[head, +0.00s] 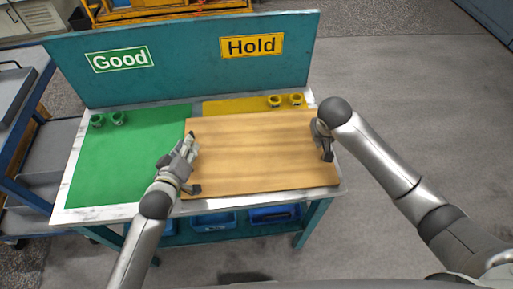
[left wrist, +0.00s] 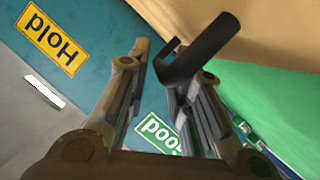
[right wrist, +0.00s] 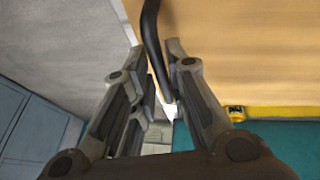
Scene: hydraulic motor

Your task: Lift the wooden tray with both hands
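The wooden tray (head: 255,150) is a flat light-brown board with a dark handle at each short end; it lies over the right part of the bench top. I cannot tell whether it rests on the bench. The fingers partly hide both handles. Nothing lies on the tray.
The green area (head: 120,170) is left of the tray, with small green parts (head: 108,119). Small yellow parts (head: 285,101) sit on the yellow strip (head: 235,106) behind the tray. A teal back panel (head: 190,65) bears the signs. Blue bins (head: 275,213) are under the bench.

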